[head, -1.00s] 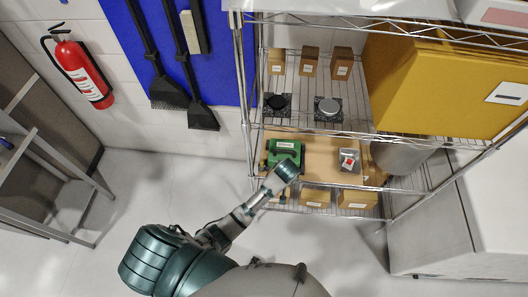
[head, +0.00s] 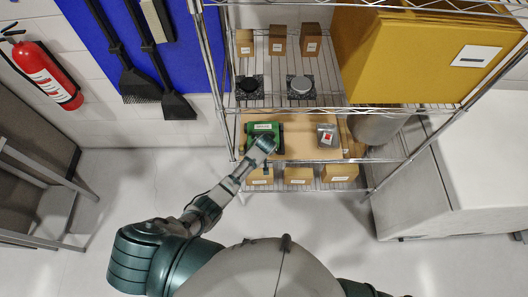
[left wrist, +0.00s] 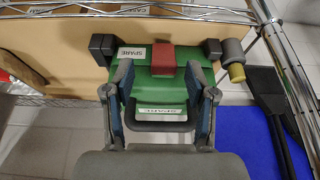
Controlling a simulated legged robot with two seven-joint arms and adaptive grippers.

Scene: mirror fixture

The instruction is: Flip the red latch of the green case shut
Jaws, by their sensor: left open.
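The green case (head: 264,127) sits on the wooden board of the shelf, at its left end, partly hidden behind my left gripper. In the left wrist view the case (left wrist: 148,88) fills the middle, with a dark handle (left wrist: 160,127) at its near edge. The red latch (left wrist: 162,60) is a block on the case's far part; I cannot tell its exact angle. My left gripper (head: 264,143) is at the case's near side. In the left wrist view its open fingers (left wrist: 161,78) are on either side of the case, with the latch ahead between them. My right gripper is out of view.
A grey box with a red part (head: 327,136) sits to the right on the board (head: 300,148). Metal shelf posts (head: 209,95) stand close at the left. Cardboard boxes (head: 298,175) are on the shelf below. A fire extinguisher (head: 45,75) hangs at far left.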

